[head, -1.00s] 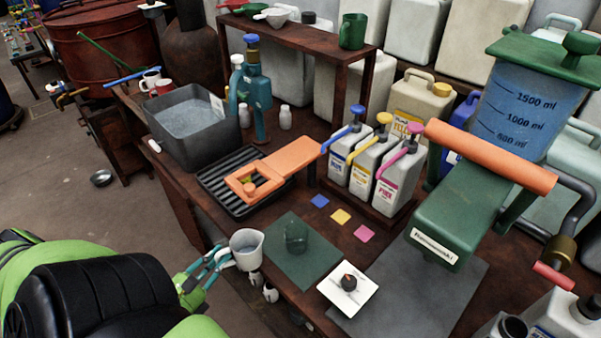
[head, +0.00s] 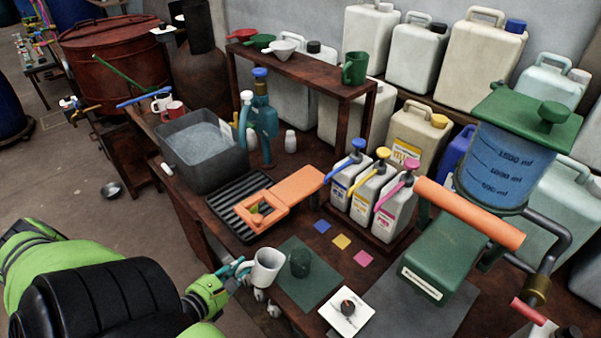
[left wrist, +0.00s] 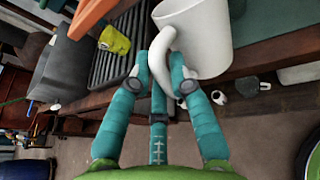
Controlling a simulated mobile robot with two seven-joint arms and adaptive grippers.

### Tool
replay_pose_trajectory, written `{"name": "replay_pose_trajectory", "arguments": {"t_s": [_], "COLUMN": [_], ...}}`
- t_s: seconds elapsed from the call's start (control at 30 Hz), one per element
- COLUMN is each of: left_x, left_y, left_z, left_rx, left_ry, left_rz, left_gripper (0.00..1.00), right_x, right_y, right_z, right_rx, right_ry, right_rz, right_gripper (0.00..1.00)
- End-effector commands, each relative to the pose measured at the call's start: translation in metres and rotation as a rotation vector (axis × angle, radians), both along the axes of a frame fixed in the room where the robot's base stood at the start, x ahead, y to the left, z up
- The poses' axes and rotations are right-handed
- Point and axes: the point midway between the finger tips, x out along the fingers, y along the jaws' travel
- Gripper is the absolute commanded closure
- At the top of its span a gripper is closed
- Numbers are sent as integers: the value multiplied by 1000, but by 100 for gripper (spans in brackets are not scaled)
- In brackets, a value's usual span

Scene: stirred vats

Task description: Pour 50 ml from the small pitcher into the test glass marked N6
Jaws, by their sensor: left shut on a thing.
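The small white pitcher (head: 266,268) is near the table's front edge, just left of the test glass. My left gripper (head: 240,270) is shut on its handle. In the left wrist view the fingers close around the curved white handle, and the pitcher's wall (left wrist: 205,35) fills the upper middle. The pitcher looks upright or nearly so; its liquid level cannot be made out. A dark, see-through green glass (head: 299,263) stands on a dark green mat (head: 316,289). No N6 mark is readable on it. My right gripper is not in view.
A white square with a dark knob (head: 347,308) lies right of the mat. Behind are an orange paddle (head: 300,186) over a black grate (head: 228,212), a grey basin (head: 178,155) and pump bottles (head: 372,195). A green machine (head: 447,262) stands at right.

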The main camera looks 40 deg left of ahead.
Motion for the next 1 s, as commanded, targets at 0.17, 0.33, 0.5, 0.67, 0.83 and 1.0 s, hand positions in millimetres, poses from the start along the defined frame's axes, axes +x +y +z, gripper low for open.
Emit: {"name": "replay_pose_trajectory", "arguments": {"t_s": [0.17, 0.33, 0.5, 0.67, 0.83, 1.0], "left_x": [12, 20, 26, 30, 34, 36], "left_y": [-5, -8, -12, -13, -15, -17], "left_z": [16, 26, 35, 41, 46, 48], "left_rx": [35, 62, 81, 98, 110, 119], "left_ry": [73, 130, 176, 210, 238, 260], "left_rz": [1, 2, 0, 0, 1, 0], "left_gripper": [100, 100, 100, 100, 100, 100], "right_x": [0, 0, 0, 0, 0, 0], "right_y": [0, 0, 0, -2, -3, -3], "right_z": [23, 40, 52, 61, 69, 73], "right_rx": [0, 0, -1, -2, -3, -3], "right_ry": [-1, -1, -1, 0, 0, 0], "right_rz": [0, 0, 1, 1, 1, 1], "right_gripper": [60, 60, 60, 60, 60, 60]}}
